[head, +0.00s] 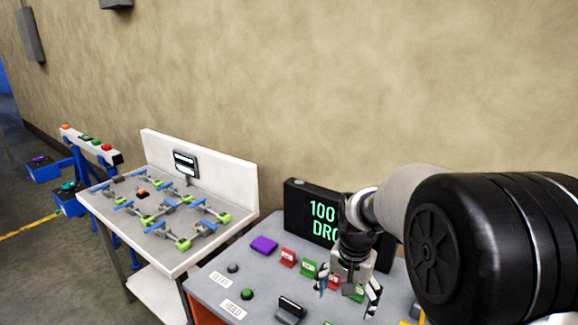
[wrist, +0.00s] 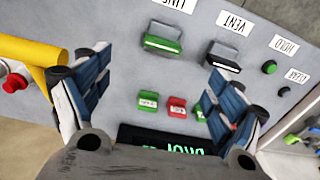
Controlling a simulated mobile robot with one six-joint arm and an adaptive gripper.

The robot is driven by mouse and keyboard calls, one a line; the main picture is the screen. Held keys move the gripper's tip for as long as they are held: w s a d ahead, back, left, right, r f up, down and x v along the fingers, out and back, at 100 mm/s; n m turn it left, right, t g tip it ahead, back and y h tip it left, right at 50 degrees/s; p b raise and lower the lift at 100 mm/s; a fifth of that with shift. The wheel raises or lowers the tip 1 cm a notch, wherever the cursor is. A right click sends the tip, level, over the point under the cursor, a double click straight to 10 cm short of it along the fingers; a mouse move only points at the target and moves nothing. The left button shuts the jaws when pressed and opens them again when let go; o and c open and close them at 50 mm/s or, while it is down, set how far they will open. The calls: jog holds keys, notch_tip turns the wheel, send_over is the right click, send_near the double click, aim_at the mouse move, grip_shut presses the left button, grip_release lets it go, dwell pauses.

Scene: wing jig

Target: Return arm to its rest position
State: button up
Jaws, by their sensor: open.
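My gripper (head: 350,284) hangs over the grey control console at the lower right of the head view, pointing down. In the wrist view my gripper (wrist: 160,100) shows its two blue-and-white fingers spread wide apart, with nothing between them. My arm comes in from the right edge of the head view and is bent down at the wrist. The grey console panel (head: 215,287) lies below the fingers. A black display (head: 297,207) with green text stands at its back, partly hidden behind my arm.
A yellow cylinder (wrist: 30,58) is at the left in the wrist view. A white bench (head: 200,160) with several small clamps stands left.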

jog(key=s+r+n+t+b, duration=0.1)
jog(key=s+r+n+t, duration=0.15)
jog(key=s+r, duration=0.85)
jog(key=s+f+n+t+b, duration=0.1)
jog(key=s+n, duration=0.3)
jog(key=s, duration=1)
jog(key=shift+s+f, duration=0.2)
jog(key=shift+f, duration=0.05)
jog(key=shift+t, duration=0.25)
